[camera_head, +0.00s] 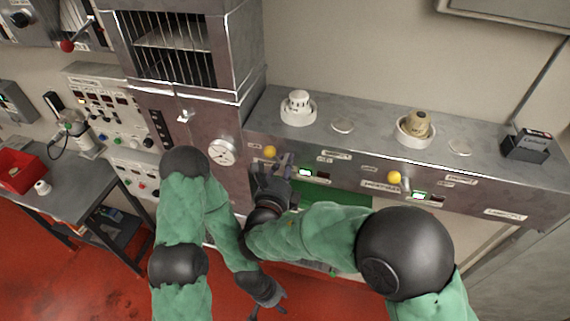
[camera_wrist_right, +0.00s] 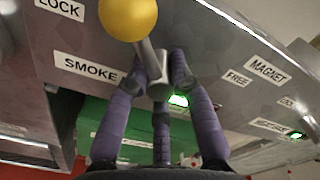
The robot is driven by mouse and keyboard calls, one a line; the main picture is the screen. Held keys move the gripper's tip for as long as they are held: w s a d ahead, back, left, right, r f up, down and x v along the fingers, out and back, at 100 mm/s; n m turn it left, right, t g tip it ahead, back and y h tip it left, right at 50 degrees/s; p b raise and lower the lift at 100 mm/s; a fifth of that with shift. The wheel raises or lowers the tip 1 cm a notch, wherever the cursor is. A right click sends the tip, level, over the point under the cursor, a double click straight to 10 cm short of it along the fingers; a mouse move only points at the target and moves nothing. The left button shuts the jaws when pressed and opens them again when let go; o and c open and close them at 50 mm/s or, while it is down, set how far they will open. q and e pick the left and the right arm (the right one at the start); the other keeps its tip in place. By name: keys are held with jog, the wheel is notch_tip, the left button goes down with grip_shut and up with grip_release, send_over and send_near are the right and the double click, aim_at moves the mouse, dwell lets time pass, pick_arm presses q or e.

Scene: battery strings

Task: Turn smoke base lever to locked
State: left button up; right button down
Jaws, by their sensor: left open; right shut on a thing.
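The smoke lever is a metal shaft with a yellow ball knob (camera_head: 270,152) on the front of the grey bench. In the right wrist view, the knob (camera_wrist_right: 128,15) points up and left, towards a LOCK label (camera_wrist_right: 60,8). A SMOKE label (camera_wrist_right: 90,68) and a FREE label (camera_wrist_right: 237,78) flank the shaft. My right gripper (camera_head: 284,162) is shut on the lever; its purple fingers (camera_wrist_right: 160,68) surround the shaft below the knob. A white smoke detector (camera_head: 298,103) sits in a round base above. My left gripper (camera_head: 268,308) is open and empty, low over the red floor.
A second lever with a yellow knob (camera_head: 394,177) is further right on the panel. A beige detector (camera_head: 417,123) in a base and a black box (camera_head: 527,144) stand on the bench top. A gauge (camera_head: 222,152) and cabinet are to the left. Green indicators (camera_wrist_right: 178,100) are lit.

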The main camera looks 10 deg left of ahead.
jog(key=shift+s+d+f, duration=0.1)
jog(key=shift+f, duration=0.5)
jog(key=c, duration=1.3)
grip_release()
jog(key=shift+c, duration=0.2)
jog(key=shift+o, duration=1.3)
jog(key=shift+r, duration=0.3)
jog(key=shift+s+r, duration=0.15)
jog(key=shift+s, duration=0.2)
jog(key=s, duration=1.1)
jog(key=shift+s, duration=0.1)
